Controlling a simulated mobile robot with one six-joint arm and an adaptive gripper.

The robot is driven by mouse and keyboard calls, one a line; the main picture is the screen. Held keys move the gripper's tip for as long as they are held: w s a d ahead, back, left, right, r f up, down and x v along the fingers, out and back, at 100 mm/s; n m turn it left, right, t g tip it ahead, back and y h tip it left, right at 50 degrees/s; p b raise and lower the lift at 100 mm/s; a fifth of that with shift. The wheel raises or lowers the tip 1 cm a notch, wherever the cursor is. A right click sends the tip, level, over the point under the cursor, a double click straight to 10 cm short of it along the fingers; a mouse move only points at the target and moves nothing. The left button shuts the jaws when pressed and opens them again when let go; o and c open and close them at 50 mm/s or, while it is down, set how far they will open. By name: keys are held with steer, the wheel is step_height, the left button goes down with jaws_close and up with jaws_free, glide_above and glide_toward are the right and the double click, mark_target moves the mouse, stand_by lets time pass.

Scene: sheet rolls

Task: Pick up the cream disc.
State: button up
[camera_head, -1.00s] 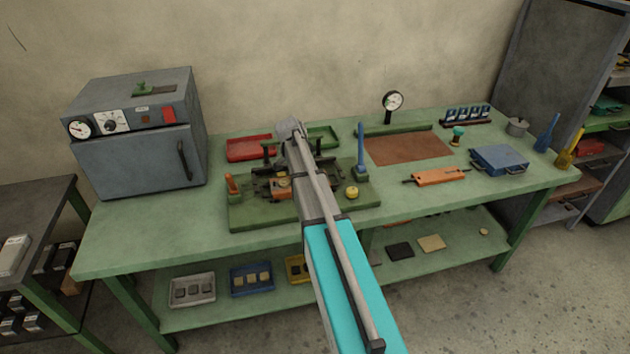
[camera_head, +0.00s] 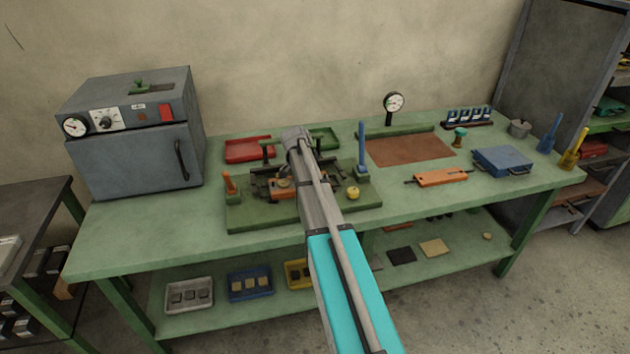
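A small cream disc (camera_head: 487,236) lies on the lower shelf of the green workbench, near its right end. A square cream pad (camera_head: 434,247) and a black pad (camera_head: 402,255) lie to its left on the same shelf. My arm reaches up through the middle of the picture over the bench, far to the left of the disc. Its grey far end stands above the green fixture. No gripper fingers show, so I cannot see whether my gripper is open or shut.
The bench top (camera_head: 140,230) overhangs the lower shelf. A green leg (camera_head: 525,232) stands right of the disc. A grey oven (camera_head: 135,135), the fixture (camera_head: 250,216), an orange tool (camera_head: 442,177) and a blue case (camera_head: 501,161) are on top. Open floor lies in front.

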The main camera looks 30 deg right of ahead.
steer(key=c, duration=0.6)
steer(key=shift+r, duration=0.1)
step_height(320, 180, up, 3)
steer(key=p, duration=0.3)
steer(key=s+a+r+p, duration=0.1)
steer(key=s+r+p, duration=0.2)
steer(key=s, duration=0.1)
steer(key=s+a+r+p, duration=0.2)
steer(key=s+r+p, duration=0.1)
steer(key=s, duration=0.1)
steer(key=s+a+r+p, duration=0.2)
steer(key=s+r+p, duration=0.1)
steer(key=s+p, duration=0.1)
steer(key=shift+s+r, duration=0.4)
steer(key=shift+s, duration=0.2)
